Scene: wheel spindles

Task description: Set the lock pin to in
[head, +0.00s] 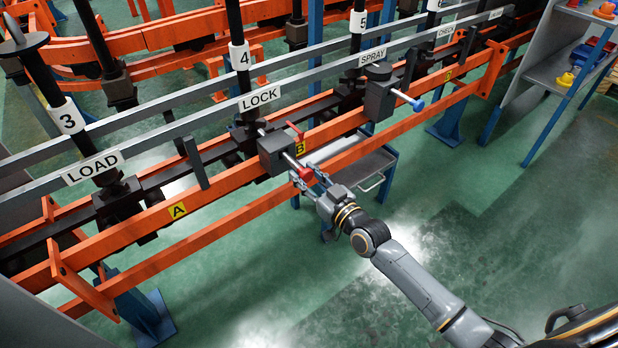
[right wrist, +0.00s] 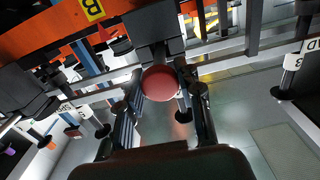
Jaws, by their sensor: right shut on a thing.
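The lock pin has a red knob (head: 304,174) on a bare silver shaft (head: 291,160) that sticks out of a dark block (head: 274,155) at the LOCK station. A length of shaft shows between block and knob. My right gripper (head: 311,181) reaches it from the front right, with its fingers shut on the red knob. In the right wrist view the round knob (right wrist: 160,83) sits between the two fingers, just in front of the dark block (right wrist: 153,28). My left gripper is not in view.
Orange rails (head: 235,178) run beneath the stations. The SPRAY station's blue-ended lever (head: 416,104) is to the right. A small red lever (head: 294,127) is beside the block. The floor in front is clear.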

